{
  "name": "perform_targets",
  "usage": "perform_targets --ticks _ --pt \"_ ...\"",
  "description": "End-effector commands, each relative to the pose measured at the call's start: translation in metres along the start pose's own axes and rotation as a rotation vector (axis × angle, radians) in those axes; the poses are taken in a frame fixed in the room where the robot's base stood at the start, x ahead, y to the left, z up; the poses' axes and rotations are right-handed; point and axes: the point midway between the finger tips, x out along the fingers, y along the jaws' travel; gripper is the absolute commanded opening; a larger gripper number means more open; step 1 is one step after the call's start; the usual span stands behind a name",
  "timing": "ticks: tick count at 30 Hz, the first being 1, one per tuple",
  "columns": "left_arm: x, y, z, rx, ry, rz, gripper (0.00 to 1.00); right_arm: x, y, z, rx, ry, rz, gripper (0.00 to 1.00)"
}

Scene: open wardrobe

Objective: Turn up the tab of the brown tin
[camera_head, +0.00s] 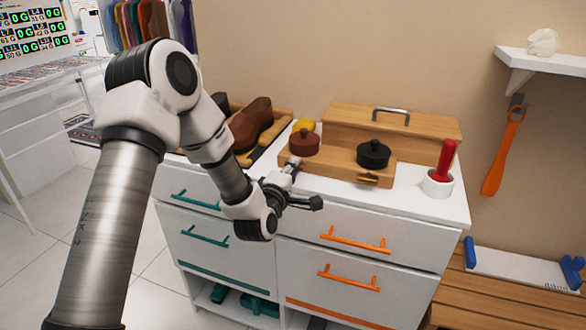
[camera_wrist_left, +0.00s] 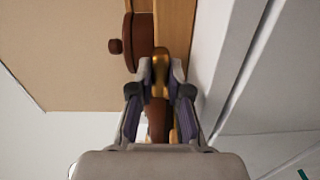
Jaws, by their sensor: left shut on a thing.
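The brown tin (camera_head: 305,144), round with a knob on its lid, stands at the left end of a wooden board on the white dresser. In the left wrist view the brown tin (camera_wrist_left: 144,38) is at the top, with its brass-coloured tab (camera_wrist_left: 160,68) between my fingertips. My left gripper (camera_head: 293,164) is at the tin's front side, shut on the tab; it also shows in the left wrist view (camera_wrist_left: 160,78). In the head view the fingers hide that tab. My right gripper is not in view.
A black tin (camera_head: 373,154) with its own brass tab (camera_head: 368,180) stands to the right on the board (camera_head: 335,170). Behind are a wooden box (camera_head: 425,127) and a yellow thing (camera_head: 303,125). A red-handled item (camera_head: 447,160) stands in a white cup (camera_head: 438,184).

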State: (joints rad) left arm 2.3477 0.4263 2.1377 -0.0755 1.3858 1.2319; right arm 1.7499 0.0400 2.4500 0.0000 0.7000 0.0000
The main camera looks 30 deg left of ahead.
Motion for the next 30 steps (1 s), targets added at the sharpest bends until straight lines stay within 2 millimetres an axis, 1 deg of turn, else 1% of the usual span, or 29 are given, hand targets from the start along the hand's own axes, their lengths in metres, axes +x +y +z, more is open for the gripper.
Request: perform_targets --ticks 8,20,30 --pt "0.000 0.000 0.000 0.173 0.001 -0.001 0.00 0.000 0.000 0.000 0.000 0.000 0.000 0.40" --pt "0.000 0.001 0.000 0.545 0.001 -0.001 0.00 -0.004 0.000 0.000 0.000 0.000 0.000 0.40" --pt "0.000 0.001 0.000 0.869 0.000 -0.002 0.00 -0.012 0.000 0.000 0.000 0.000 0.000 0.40"
